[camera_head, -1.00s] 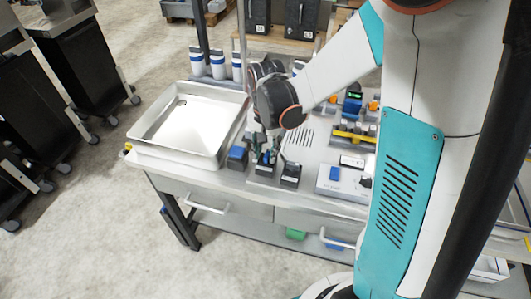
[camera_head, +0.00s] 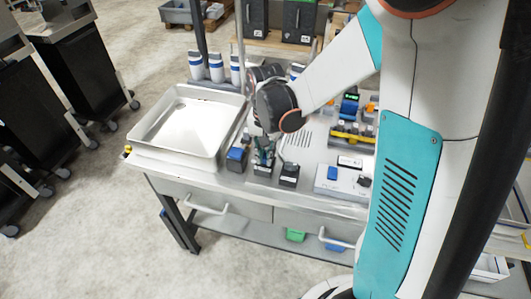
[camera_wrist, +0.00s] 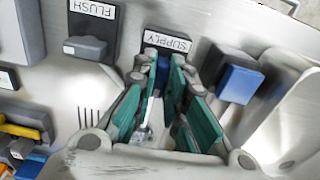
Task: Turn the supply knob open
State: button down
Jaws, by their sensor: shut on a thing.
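The supply station carries a white SUPPLY label (camera_wrist: 167,42) on a dark block in the wrist view. My gripper (camera_wrist: 165,78) reaches down to it with its teal finger pads on either side of the supply knob. The fingers are shut on the knob, which they mostly hide, so its angle cannot be read. In the head view my gripper (camera_head: 264,155) stands over the dark block (camera_head: 263,170) at the bench's front edge, between a blue-topped block and another dark block.
The FLUSH label (camera_wrist: 93,8) and its grey knob (camera_wrist: 86,47) are beside the supply station. A blue-topped block (camera_wrist: 240,84) is on the other side. A white basin (camera_head: 185,125) stands at left. Several bottles (camera_head: 216,68) line the back. A yellow rack (camera_head: 352,135) is at right.

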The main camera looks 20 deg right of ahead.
aim_at(265, 156)
jog(key=c, duration=1.6)
grip_release()
notch_tip(265, 156, up, 12)
jog(key=shift+s, duration=0.1)
jog(key=s+r+n+t, duration=0.4)
jog(key=s+n+t, duration=0.3)
jog(key=s, duration=0.7)
jog(key=shift+s, duration=0.15)
